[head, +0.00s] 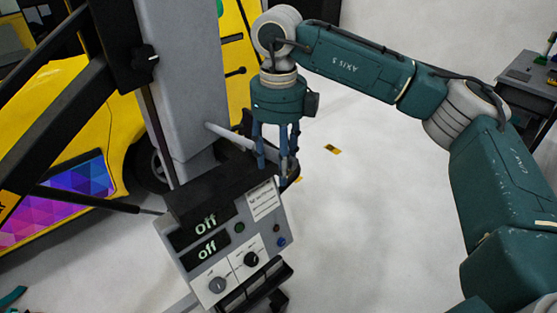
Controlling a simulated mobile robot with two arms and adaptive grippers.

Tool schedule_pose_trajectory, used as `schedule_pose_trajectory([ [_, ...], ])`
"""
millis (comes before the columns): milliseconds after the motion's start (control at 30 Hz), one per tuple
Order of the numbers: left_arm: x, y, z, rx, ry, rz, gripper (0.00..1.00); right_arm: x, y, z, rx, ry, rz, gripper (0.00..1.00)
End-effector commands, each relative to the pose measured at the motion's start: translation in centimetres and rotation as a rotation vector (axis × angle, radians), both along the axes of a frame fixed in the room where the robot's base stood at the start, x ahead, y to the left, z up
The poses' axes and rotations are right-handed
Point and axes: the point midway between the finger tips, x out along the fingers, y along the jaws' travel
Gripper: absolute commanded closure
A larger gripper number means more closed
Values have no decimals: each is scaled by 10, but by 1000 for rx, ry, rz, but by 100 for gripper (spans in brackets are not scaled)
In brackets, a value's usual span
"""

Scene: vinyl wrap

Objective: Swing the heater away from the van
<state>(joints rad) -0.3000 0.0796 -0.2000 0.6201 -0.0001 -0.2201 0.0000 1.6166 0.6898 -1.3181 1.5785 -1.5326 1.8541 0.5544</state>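The heater stands in front of me, with a grey column (183,70), black arms and a grey control box (225,245). Both displays on the box read "off". A grey handle bar (228,135) runs from the column behind the box and curves round to the right. My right gripper (275,168) points down at this handle, just behind the box. Its fingers are apart, with the bar at or between them; contact is not clear. The yellow van (110,125) is behind the heater at the left, with a colourful patterned panel.
A dark grey cart or table (530,75) stands at the right edge. A small yellow marking (332,149) lies on the pale floor.

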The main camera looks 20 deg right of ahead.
Motion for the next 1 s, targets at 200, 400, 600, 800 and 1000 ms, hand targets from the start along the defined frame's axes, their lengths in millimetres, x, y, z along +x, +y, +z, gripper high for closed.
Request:
schedule_pose_trajectory([
  [200, 0, 0, 0, 0, 0, 0, 47, 0, 0, 0, 0, -1, 0, 50],
  [400, 0, 0, 8, 0, 0, 0, 47, 0, 1, 11, 2, -2, 2, 50],
  [600, 0, 0, 21, 0, 0, 0, 47, 0, 2, 32, 3, -1, 4, 50],
  [800, 0, 0, 34, 0, 0, 0, 47, 0, 2, 53, 3, -1, 4, 50],
  [1000, 0, 0, 47, 0, 0, 0, 47, 0, 2, 72, 3, -1, 4, 50],
])
